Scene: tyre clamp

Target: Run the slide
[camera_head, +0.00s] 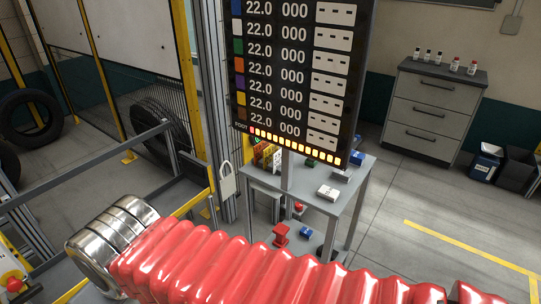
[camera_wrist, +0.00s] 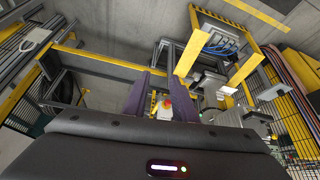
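In the wrist view, my gripper (camera_wrist: 163,92) has two dark purple fingers standing apart, with nothing held between them. A pale and yellow box with a red button (camera_wrist: 165,106) shows in the gap between the fingers. It looks beyond them, and no contact is visible. In the head view, a red button on a yellow base (camera_head: 14,284) sits at the lower left edge, partly cut off. I cannot tell whether it is the same button. I cannot clearly pick out the slide in either view. My gripper does not show in the head view.
A display board (camera_head: 300,75) stands before a grey table (camera_head: 330,207) with small boxes. A padlock (camera_head: 227,180) hangs by a yellow-edged rail. A drawer cabinet (camera_head: 432,112) stands at the back right. Yellow frames (camera_wrist: 252,65) rise around my gripper. The right floor is mostly clear.

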